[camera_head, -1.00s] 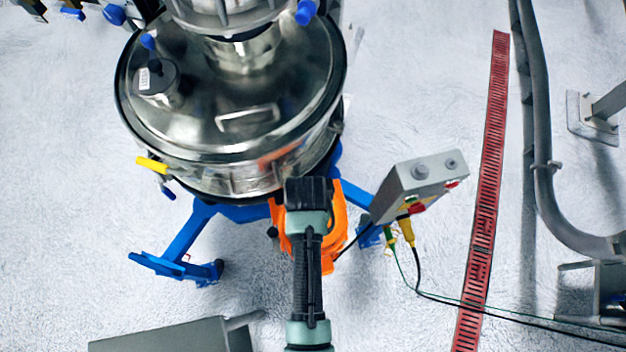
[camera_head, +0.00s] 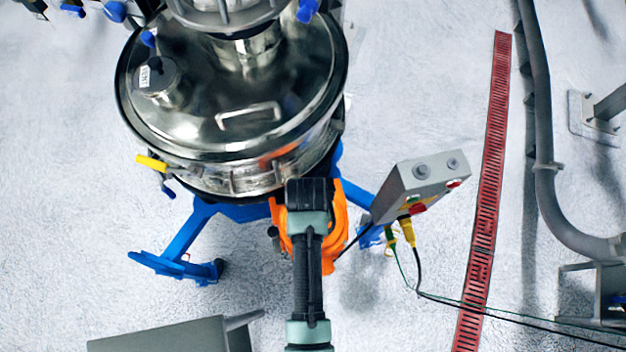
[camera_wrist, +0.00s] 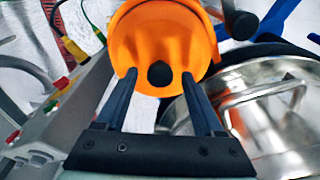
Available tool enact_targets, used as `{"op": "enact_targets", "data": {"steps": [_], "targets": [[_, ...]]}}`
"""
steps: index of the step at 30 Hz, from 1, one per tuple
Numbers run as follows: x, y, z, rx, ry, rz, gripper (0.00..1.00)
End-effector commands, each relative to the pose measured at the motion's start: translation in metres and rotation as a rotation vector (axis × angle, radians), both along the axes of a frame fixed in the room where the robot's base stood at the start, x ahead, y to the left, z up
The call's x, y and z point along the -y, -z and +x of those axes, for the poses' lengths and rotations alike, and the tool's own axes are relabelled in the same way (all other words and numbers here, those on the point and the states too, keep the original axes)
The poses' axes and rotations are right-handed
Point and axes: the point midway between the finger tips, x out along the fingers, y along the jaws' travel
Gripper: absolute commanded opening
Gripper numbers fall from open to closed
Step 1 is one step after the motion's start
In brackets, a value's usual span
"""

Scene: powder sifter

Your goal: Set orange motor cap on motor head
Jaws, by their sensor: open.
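An orange rounded cap-like part (camera_wrist: 165,32) fills the top middle of the wrist view, with a dark knob on its near face. Orange also shows in the head view (camera_head: 340,235), beside the steel vessel and largely hidden behind my arm. My gripper (camera_wrist: 158,78) is open, with one finger on each side of the dark knob and the tips at the orange surface. I cannot tell whether they touch it. The head view shows my gripper (camera_head: 308,190) from behind, its fingertips hidden. I cannot tell the cap apart from the motor head beneath it.
The steel sifter vessel (camera_head: 215,110) stands close to the gripper, on a blue frame (camera_head: 185,235). A grey control box (camera_head: 418,185) with cables is close on the right. A red floor grate (camera_head: 485,200) and grey pipe (camera_head: 545,190) lie farther right.

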Motion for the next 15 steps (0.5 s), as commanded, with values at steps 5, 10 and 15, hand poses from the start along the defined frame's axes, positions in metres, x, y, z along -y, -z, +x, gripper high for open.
{"op": "enact_targets", "data": {"steps": [5, 10, 15], "targets": [[0.000, -0.019, 0.000, 0.003, 0.000, 0.000, 0.70], [-0.002, -0.051, -0.005, 0.005, -0.001, 0.000, 0.70], [-0.004, -0.085, -0.009, 0.005, -0.001, 0.000, 0.70]]}}
